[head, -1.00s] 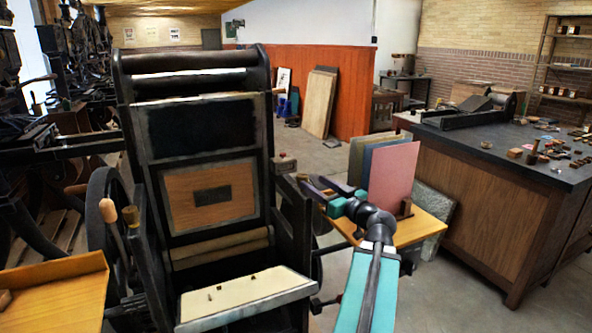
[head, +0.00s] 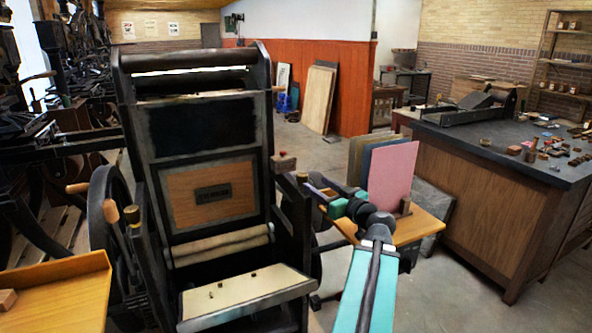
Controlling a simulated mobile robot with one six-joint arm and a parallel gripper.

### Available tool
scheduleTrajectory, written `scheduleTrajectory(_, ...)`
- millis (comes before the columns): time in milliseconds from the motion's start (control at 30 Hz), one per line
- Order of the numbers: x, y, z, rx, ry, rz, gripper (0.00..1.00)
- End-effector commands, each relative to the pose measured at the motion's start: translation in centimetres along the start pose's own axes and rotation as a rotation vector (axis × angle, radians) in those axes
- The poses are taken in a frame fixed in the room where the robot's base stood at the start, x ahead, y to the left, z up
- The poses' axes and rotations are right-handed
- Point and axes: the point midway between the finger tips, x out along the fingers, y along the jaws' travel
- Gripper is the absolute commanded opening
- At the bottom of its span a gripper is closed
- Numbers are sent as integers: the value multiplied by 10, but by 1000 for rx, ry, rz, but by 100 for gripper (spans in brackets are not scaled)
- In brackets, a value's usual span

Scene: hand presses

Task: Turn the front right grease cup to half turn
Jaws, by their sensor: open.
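The dark hand press (head: 208,120) fills the left centre. The front right grease cup (head: 302,177) appears as a small brownish cap on top of the press's right side frame; its turn mark is too small to read. A matching brass front left grease cup (head: 131,215) sits on the left side frame. My gripper (head: 308,188), with dark purple fingers, is open right beside the front right cup. I cannot tell whether the fingers touch the cup or stand around it.
A side table (head: 418,228) with upright coloured boards (head: 393,180) stands right behind my arm. A wooden feed board (head: 60,285) is at the left. A dark-topped bench (head: 500,150) with small parts is at the right. Open floor lies between.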

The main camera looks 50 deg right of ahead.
Motion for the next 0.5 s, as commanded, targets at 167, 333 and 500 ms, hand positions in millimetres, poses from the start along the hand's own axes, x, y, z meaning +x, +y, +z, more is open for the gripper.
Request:
scheduleTrajectory(167,6,0,-4,1,0,0,50)
scheduleTrajectory(333,12,0,-4,1,0,-1,50)
scheduleTrajectory(500,16,0,-3,0,-1,0,50)
